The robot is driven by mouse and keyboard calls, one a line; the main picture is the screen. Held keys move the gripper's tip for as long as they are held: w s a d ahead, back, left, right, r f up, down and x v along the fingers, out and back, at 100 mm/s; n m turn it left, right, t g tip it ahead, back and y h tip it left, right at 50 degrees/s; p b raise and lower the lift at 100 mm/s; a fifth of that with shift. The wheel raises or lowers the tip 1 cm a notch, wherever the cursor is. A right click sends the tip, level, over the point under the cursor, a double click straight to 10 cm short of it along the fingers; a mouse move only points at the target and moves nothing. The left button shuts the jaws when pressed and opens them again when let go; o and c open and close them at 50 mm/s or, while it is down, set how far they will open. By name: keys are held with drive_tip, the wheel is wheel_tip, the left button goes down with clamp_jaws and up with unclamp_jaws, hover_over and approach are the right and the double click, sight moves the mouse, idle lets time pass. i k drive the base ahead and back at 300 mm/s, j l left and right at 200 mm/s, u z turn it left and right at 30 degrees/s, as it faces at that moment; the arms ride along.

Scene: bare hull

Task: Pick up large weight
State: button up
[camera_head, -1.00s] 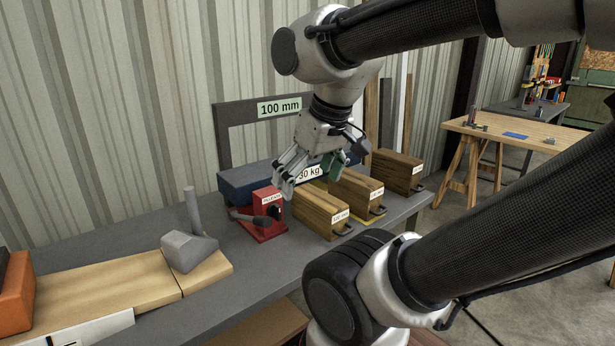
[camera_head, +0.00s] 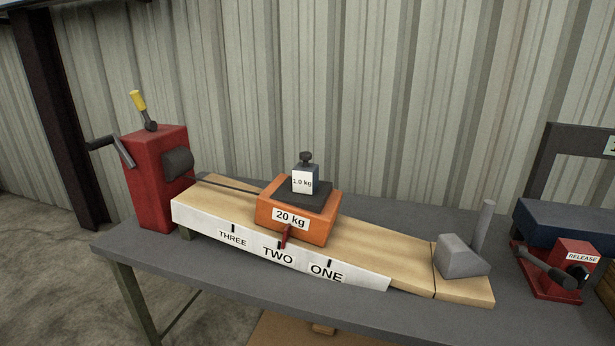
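A dark weight with a knob on top and a white "1.0 kg" label (camera_head: 304,178) stands upright on a dark pad on an orange block marked "20 kg" (camera_head: 265,219). The orange block sits on a wooden ramp track (camera_head: 375,240), with its red pointer near the "TWO" mark. Which of these the task calls the large weight, I cannot tell. My gripper and arm are out of view.
A red winch with a crank (camera_head: 153,180) stands at the track's left end, with a rod or cable running to the block. A grey wedge (camera_head: 461,257) is at the right end. A red release box (camera_head: 575,266) and a blue block (camera_head: 560,220) are further right on the grey bench (camera_head: 380,311).

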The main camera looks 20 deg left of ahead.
sight(305, 175)
drive_tip(key=i+j+u, duration=0.1)
drive_tip(key=j, duration=0.3)
drive_tip(key=i+j+u, duration=0.1)
drive_tip(key=j, duration=0.3)
drive_tip(key=i+j+u, duration=0.1)
drive_tip(key=i+j, duration=0.15)
drive_tip(key=j, duration=0.15)
drive_tip(key=i+j, duration=0.15)
drive_tip(key=j, duration=0.25)
drive_tip(key=u, duration=0.05)
